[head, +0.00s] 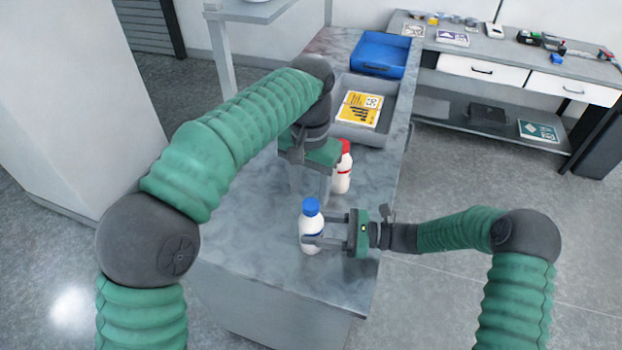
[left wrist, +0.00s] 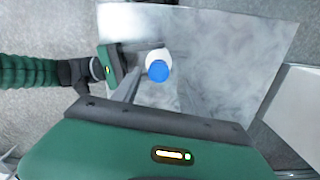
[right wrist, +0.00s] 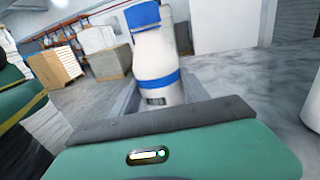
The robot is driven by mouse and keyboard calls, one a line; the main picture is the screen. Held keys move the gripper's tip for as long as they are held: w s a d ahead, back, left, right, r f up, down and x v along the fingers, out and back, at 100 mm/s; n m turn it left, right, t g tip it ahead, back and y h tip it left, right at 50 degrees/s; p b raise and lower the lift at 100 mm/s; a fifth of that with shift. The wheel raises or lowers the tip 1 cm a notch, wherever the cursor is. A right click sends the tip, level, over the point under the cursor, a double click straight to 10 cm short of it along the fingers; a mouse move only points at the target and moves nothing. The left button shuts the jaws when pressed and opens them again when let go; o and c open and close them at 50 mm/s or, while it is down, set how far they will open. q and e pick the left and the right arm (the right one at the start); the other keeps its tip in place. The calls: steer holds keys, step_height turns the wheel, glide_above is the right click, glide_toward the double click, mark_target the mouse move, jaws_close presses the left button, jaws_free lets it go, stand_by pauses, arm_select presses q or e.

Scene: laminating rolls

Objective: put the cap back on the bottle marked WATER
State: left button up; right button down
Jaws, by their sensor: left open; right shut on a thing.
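A white bottle (head: 312,242) with a blue band stands near the table's front edge. A blue cap (head: 311,207) sits on its top; I cannot tell whether it is screwed down. The cap is seen from above in the left wrist view (left wrist: 158,70) and at the bottle's top in the right wrist view (right wrist: 143,17). No WATER lettering is readable. My right gripper (head: 311,238) is shut on this bottle from the right side. My left gripper (head: 311,200) is open, pointing down, above and behind the blue cap. A second white bottle (head: 341,182) with a red cap (head: 345,147) stands behind, partly hidden by my left gripper.
A grey tray (head: 362,132) holding a yellow printed box (head: 359,109) and a blue bin (head: 381,53) are farther back on the table. A side bench (head: 490,50) with small items stands at the back right. The table's front left is clear.

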mark_target(312, 203)
arm_select(q)
steer(key=n, duration=0.1)
steer(key=r+n, duration=0.1)
steer(key=n, duration=0.1)
steer(key=shift+d, duration=0.1)
step_height(312, 203, up, 3)
steer(key=n, duration=0.3)
steer(key=shift+d+f, duration=0.1)
steer(key=shift+f, duration=0.05)
step_height(312, 203, down, 8)
steer(key=shift+f, duration=0.1)
jaws_close()
stand_by(0.4)
